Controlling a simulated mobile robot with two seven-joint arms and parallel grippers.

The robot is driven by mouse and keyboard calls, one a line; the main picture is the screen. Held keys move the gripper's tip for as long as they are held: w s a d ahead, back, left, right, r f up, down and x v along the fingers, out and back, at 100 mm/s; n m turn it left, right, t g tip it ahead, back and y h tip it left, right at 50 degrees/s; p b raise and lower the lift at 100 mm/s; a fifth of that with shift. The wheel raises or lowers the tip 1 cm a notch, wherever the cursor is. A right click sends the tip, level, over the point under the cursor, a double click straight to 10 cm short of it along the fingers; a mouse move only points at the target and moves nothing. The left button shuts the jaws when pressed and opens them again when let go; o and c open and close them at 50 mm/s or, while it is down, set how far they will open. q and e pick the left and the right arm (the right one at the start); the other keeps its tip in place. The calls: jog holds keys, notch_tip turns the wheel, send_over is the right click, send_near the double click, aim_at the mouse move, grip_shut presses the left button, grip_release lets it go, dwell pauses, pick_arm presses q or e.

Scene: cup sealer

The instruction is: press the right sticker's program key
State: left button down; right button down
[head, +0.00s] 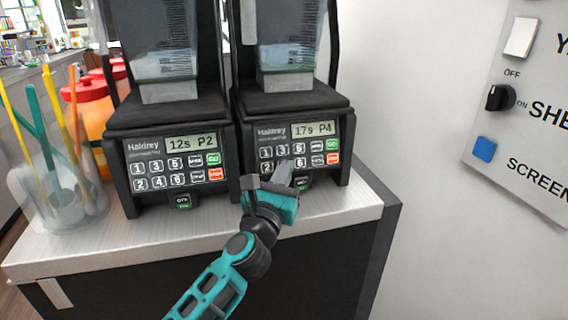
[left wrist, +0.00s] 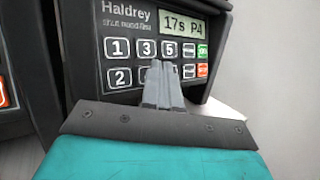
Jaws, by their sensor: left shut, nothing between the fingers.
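The right blender's control panel (head: 265,138) shows "17s P4" on its screen (head: 314,129). Its number keys stand in two rows, with 1, 3 and 5 above and 2 and 6 seen below; it also shows in the left wrist view (left wrist: 125,30). My left gripper (head: 285,172) is shut and empty in front of this panel. In the left wrist view its fingertips (left wrist: 158,68) cover the spot between keys 2 and 6, just under 3 and 5. I cannot tell whether they touch the panel. I make out no sticker. My right gripper is not in view.
The left blender (head: 165,118) stands close beside, its screen reading "12s P2". A clear jar of coloured sticks (head: 65,205) and red-capped orange bottles (head: 88,105) stand at the left. A wall panel (head: 530,100) with switches is at the right. The counter's front strip (head: 120,248) is clear.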

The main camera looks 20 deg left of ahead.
pick_arm(q)
jog(key=shift+s+d+r, duration=0.2)
jog(key=shift+s, duration=0.15)
jog(key=s+d, duration=0.1)
jog(key=s+r+p, duration=0.1)
jog(key=s+d+p, duration=0.1)
jog(key=s, duration=0.1)
jog(key=shift+d+r, duration=0.25)
jog(key=shift+d, duration=0.1)
dwell(0.7)
